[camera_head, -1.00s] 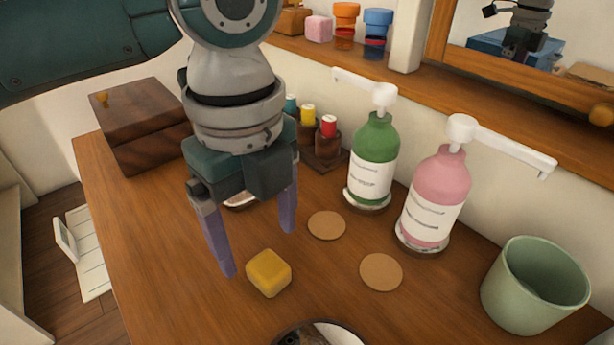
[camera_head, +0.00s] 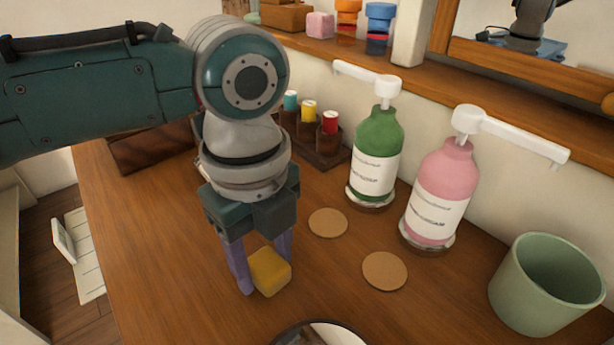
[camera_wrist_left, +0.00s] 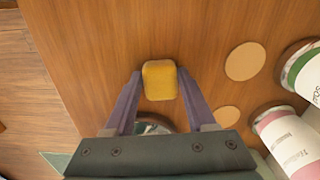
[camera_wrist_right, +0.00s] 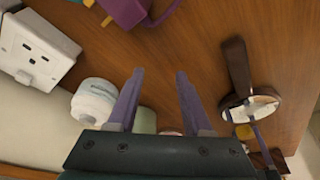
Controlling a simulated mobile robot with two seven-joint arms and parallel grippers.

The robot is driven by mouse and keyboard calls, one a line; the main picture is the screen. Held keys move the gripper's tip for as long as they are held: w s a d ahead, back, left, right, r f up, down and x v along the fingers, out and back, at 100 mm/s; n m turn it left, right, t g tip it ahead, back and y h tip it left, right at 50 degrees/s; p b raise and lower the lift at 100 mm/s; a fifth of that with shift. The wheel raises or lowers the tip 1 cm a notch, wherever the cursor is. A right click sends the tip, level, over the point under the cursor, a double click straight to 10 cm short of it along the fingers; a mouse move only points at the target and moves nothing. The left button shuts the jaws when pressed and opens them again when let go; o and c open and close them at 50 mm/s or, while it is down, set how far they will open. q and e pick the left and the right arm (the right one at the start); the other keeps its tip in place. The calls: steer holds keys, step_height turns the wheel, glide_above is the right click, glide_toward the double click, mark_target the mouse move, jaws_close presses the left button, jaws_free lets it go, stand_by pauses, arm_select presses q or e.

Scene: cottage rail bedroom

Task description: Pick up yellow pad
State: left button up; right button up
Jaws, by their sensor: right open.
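The yellow pad (camera_head: 271,273) is a small rounded block lying on the wooden table. My left gripper (camera_head: 264,278) points down over it, open, with its purple fingers on either side of the pad. My right gripper (camera_wrist_right: 160,72) is open and empty in the right wrist view, away from the pad. It is not in the head view.
Two cork coasters (camera_head: 328,223) (camera_head: 385,271) lie right of the pad. Behind them stand a green pump bottle (camera_head: 378,140) and a pink one (camera_head: 447,180). A green cup (camera_head: 545,290) is at the right. A round mirror (camera_head: 322,335) shows at the front edge.

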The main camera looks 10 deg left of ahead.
mark_target(264, 262)
arm_select(q)
jaws_close()
steer(key=shift+r, duration=0.1)
steer(key=shift+r, duration=0.55)
arm_select(e)
steer(key=shift+r, duration=0.3)
arm_select(q)
step_height(264, 262, up, 19)
steer(key=p, duration=0.5)
arm_select(e)
step_height(264, 262, up, 4)
steer(key=shift+r, duration=0.25)
arm_select(q)
steer(key=shift+f, duration=0.1)
